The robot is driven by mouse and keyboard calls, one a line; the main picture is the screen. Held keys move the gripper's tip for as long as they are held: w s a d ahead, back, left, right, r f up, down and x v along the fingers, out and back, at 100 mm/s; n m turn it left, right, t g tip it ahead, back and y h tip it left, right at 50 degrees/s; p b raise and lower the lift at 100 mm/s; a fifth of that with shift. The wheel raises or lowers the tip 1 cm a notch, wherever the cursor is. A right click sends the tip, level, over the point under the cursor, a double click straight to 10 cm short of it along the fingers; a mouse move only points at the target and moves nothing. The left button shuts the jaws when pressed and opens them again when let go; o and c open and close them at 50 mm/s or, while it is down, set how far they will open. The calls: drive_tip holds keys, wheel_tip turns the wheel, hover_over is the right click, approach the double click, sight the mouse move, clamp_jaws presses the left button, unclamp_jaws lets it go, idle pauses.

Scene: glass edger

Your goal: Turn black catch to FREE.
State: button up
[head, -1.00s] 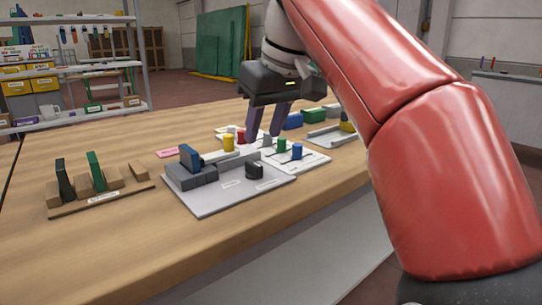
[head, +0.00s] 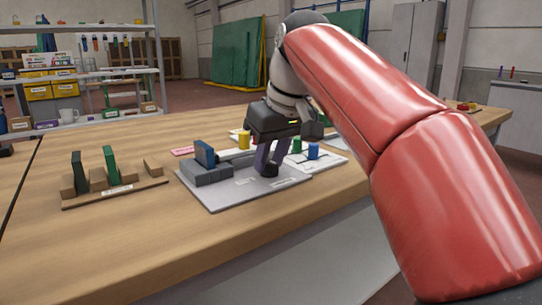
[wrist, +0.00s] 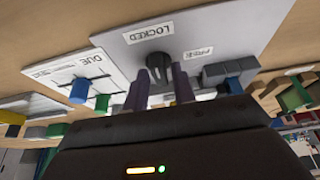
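The black catch (head: 270,171) stands on the grey plate (head: 235,197), below my fingertips in the head view. In the wrist view the catch (wrist: 158,66) shows between the tips of my two purple fingers. The plate carries a LOCKED label (wrist: 148,33) and a FREE label (wrist: 194,53); which one the catch points to is hard to tell. My gripper (head: 269,164) is open, pointing down, with a finger on each side of the catch (wrist: 160,72). Whether the fingers touch it is not clear.
A grey block fixture with a blue upright piece (head: 205,154) stands on the plate's left. A white board with green and blue pegs (head: 313,152) lies just behind right. A wooden rack (head: 115,192) stands at left. The table front is clear.

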clamp_jaws()
drive_tip(key=shift+m, duration=0.3)
drive_tip(key=m+p, duration=0.1)
drive_tip(key=m+h+p, duration=0.1)
drive_tip(key=shift+a+r+m+t, duration=0.1)
drive_tip(key=shift+r+m+t, duration=0.05)
drive_tip(key=shift+m+t, duration=0.15)
drive_tip(key=m+h+p, duration=0.2)
drive_tip(key=m, duration=0.2)
drive_tip(key=shift+a+m+p, duration=0.15)
drive_tip(key=shift+m+p, duration=0.15)
drive_tip(key=shift+p, duration=0.05)
drive_tip(key=m+h+p, duration=0.1)
drive_tip(key=m, duration=0.1)
drive_tip(key=m+h+p, duration=0.1)
drive_tip(key=m+p, duration=0.1)
drive_tip(key=m, duration=0.1)
drive_tip(key=shift+a, duration=0.1)
drive_tip(key=m+g+p, duration=0.1)
drive_tip(key=m, duration=0.1)
drive_tip(key=m+h, duration=0.1)
drive_tip(key=m, duration=0.2)
drive_tip(key=shift+w+a+g+p, duration=0.1)
drive_tip(key=shift+g+p, duration=0.3)
